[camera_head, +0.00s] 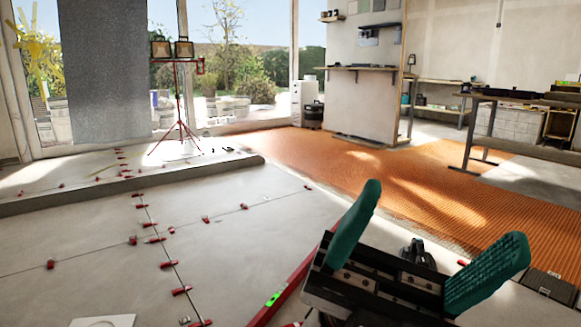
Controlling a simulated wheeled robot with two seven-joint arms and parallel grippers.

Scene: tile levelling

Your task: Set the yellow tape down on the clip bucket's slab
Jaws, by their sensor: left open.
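My left gripper (443,216) is at the lower right. Its two green fingers are spread wide apart and I see nothing held between them. It hangs over the near right part of the grey slabs (90,240). Red levelling clips (152,239) stand along the slab joints. I cannot make out the yellow tape or the clip bucket for certain, so I cannot tell which slab is the bucket's. My right gripper is out of view.
A red spirit level (290,289) lies beside my left gripper, partly hidden by it. A red tripod work light (177,100) stands at the back left. Orange matting (440,190) covers the floor to the right, with a workbench (520,98) beyond. The left slabs are mostly free.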

